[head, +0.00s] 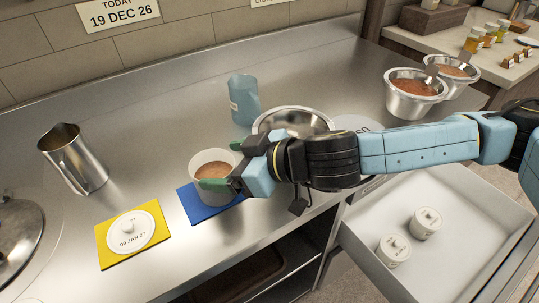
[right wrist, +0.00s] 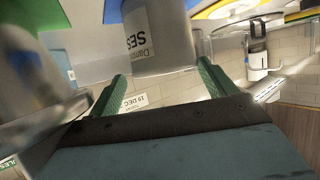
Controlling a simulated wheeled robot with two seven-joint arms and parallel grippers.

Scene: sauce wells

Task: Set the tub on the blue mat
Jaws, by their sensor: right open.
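The tub (head: 203,188) is white, round and open, with brown sauce in it. It is upright and appears to stand on the back part of the blue mat (head: 213,213), partly hiding it. My right gripper (head: 225,166) reaches in from the right, with green fingers on either side of the tub near its rim. In the right wrist view, the open fingers (right wrist: 163,88) flank the tub (right wrist: 158,40), whose label is partly readable, with gaps beside it. My left gripper is out of view.
A yellow mat with a dated white lid (head: 131,231) lies left of the blue mat. A steel jug (head: 75,160) stands farther left. An open drawer with two white tubs (head: 470,255) is at right.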

